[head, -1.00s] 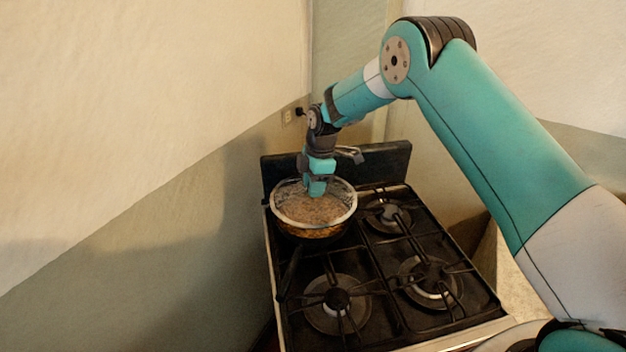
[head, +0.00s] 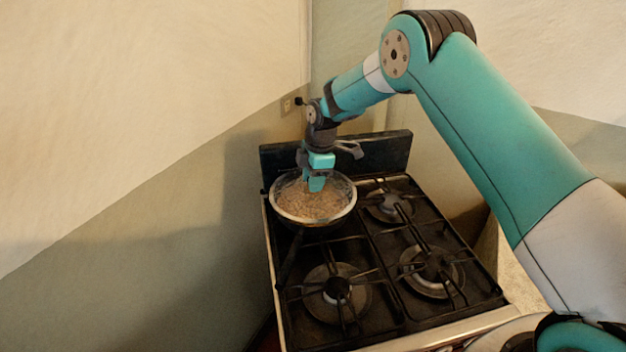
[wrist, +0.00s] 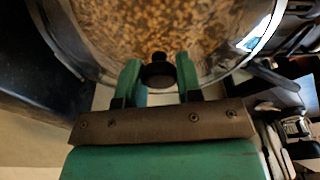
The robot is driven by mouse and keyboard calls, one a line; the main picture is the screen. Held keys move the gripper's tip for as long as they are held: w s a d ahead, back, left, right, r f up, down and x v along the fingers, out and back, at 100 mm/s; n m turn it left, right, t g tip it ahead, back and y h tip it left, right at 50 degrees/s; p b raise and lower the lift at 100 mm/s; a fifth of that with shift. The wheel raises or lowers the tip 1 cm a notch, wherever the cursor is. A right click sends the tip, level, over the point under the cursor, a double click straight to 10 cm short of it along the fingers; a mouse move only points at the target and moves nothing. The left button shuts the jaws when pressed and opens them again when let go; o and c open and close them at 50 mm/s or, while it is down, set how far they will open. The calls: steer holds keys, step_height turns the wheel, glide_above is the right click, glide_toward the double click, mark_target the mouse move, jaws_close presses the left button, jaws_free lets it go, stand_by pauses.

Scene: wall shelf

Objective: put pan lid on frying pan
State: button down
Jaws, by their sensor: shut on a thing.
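The glass pan lid (head: 335,208) with a pale rim is over the frying pan on the back left burner. My gripper (head: 316,186) is above it, shut on its dark knob. In the wrist view the knob (wrist: 158,72) is between the green fingers (wrist: 160,80), and a brown, speckled surface shows through the glass lid (wrist: 200,30). The dark frying pan (head: 318,229) shows only as a thin band under the lid, with its handle (head: 289,262) pointing toward the front. I cannot tell whether the rim touches the pan all around.
The stove (head: 375,250) has several burners with black grates; the front left burner (head: 336,290) and the right ones are bare. A dark back panel (head: 390,152) stands behind the pan. A wall (head: 190,240) is close on the left.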

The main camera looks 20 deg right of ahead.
steer(key=shift+f+b, duration=0.4)
steer(key=shift+b, duration=0.15)
stand_by(0.9)
steer(key=shift+c, duration=1.5)
jaws_free()
steer(key=shift+r+p, duration=1.8)
steer(key=shift+r, duration=1.7)
